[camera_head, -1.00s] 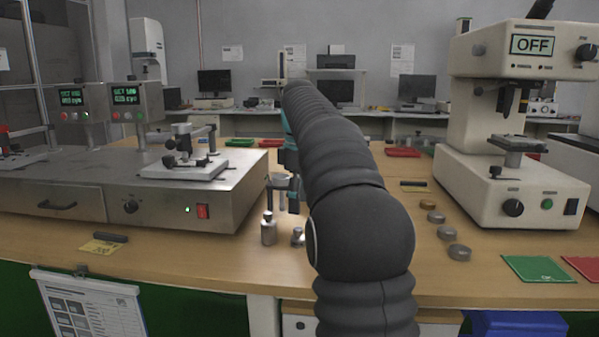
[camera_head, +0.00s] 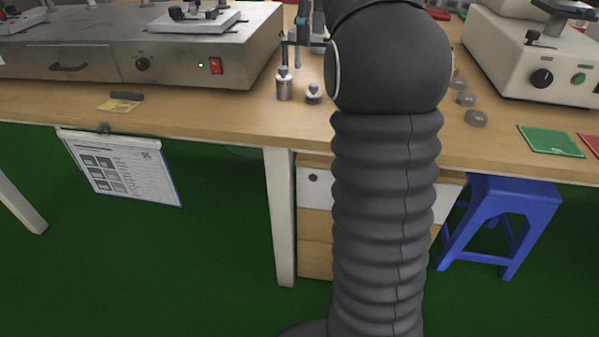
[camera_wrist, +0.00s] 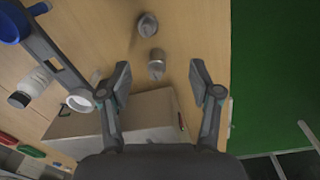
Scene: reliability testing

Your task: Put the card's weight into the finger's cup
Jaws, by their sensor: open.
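A yellow card (camera_head: 119,106) lies at the table's front edge on the left, with a dark bar on it; its print is too small to read. A taller metal weight (camera_head: 284,84) and a shorter metal weight (camera_head: 313,94) stand beside the steel machine. In the wrist view the taller one (camera_wrist: 157,65) shows between the fingers and the shorter one (camera_wrist: 148,25) beyond. My gripper (camera_wrist: 160,78) is open and empty, pointing down above them. A white ring (camera_wrist: 78,101) at a grey arm's end may be the finger's cup; I cannot tell.
The steel machine (camera_head: 190,65) stands left of the weights. Several grey disc weights (camera_head: 476,118) lie to the right, near a green pad (camera_head: 550,141) and a white machine (camera_head: 530,62). A white bottle (camera_wrist: 32,88) is near the grey arm. A blue stool (camera_head: 503,214) stands below the table.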

